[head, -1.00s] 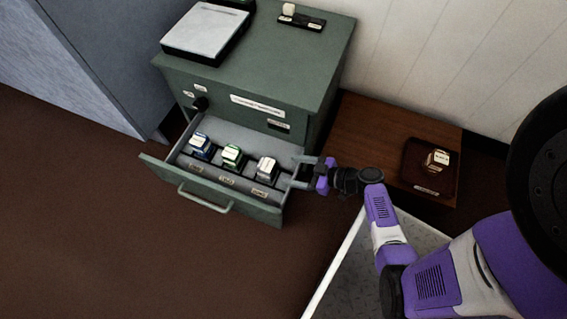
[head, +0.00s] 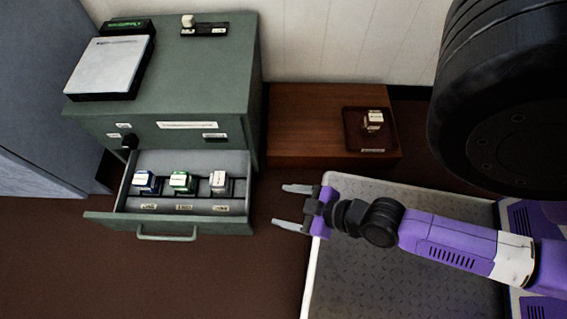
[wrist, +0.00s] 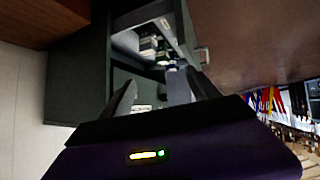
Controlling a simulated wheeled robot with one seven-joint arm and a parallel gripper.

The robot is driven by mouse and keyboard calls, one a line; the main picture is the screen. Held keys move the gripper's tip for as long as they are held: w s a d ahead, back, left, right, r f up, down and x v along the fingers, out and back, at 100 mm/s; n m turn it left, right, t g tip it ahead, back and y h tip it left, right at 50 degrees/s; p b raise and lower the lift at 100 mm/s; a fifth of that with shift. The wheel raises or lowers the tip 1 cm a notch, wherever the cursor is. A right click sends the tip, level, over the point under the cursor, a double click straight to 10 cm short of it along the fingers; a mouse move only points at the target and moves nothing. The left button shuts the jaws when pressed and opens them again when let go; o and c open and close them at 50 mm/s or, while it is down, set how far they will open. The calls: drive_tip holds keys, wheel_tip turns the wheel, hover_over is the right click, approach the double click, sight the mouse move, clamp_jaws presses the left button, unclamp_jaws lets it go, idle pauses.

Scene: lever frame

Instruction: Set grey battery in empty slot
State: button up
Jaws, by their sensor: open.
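The grey battery (head: 220,184) sits upright in the right-hand place of the open drawer (head: 195,226). A blue battery (head: 146,182) and a green battery (head: 182,183) stand in the left and middle places. Each place has a small label in front. My gripper (head: 281,205) is open and empty, to the right of the drawer and apart from it, with its fingers pointing left. In the wrist view my open gripper (wrist: 153,82) faces the cabinet and drawer; the batteries there are small and partly hidden.
The drawer belongs to a green cabinet (head: 195,85). A low wooden table (head: 305,125) stands right of it, with a dark red tray (head: 352,128) holding a beige block (head: 373,120). Bare floor lies in front of the drawer.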

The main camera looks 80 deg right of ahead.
drive_tip(key=a+r+t+y, duration=0.1)
drive_tip(key=a+r+t, duration=0.1)
drive_tip(key=r, duration=0.7)
drive_tip(key=a+r+t+y, duration=0.1)
drive_tip(key=a+r+t, duration=0.1)
drive_tip(key=r, duration=0.7)
drive_tip(key=shift+a+r, duration=0.4)
drive_tip(key=shift+a, duration=0.1)
drive_tip(key=shift+r, duration=0.1)
